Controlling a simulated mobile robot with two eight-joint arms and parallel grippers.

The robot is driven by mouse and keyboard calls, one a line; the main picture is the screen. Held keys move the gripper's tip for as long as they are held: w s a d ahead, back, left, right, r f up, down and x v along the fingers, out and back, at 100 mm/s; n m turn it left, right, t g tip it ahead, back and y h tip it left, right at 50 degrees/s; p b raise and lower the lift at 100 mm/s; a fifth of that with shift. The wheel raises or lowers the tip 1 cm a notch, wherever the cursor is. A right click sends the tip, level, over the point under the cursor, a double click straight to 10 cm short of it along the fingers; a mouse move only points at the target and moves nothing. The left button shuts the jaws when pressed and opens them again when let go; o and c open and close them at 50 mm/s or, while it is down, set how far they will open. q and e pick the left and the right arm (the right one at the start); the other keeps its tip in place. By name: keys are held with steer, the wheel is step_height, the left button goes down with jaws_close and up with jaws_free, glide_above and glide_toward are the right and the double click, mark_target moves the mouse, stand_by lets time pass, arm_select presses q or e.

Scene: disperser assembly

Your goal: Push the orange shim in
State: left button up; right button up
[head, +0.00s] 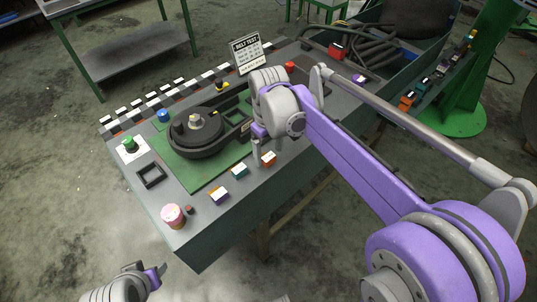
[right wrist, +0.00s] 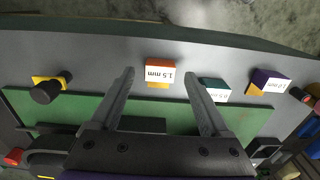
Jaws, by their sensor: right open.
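The orange shim (head: 268,159), a small block with a white label, stands near the front edge of the table. In the right wrist view the orange shim (right wrist: 160,72) reads "1.5 mm" and shows between and beyond my open fingers. My right gripper (head: 257,150) is open and empty, pointing down just beside the orange shim. It also shows in the right wrist view (right wrist: 158,85). The black disperser assembly (head: 190,140) sits on a green mat, partly hidden by my right arm. My left gripper (head: 158,274) is low, off the table's front edge; its jaw state is unclear.
A teal shim (head: 239,171) and a purple shim (head: 218,195) stand left of the orange one. A belt test sign (head: 247,53) stands behind. The green mat (head: 200,180) has bare room in front.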

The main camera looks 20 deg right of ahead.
steer(key=shift+f, duration=0.95)
steer(key=shift+c, duration=0.3)
jaws_close()
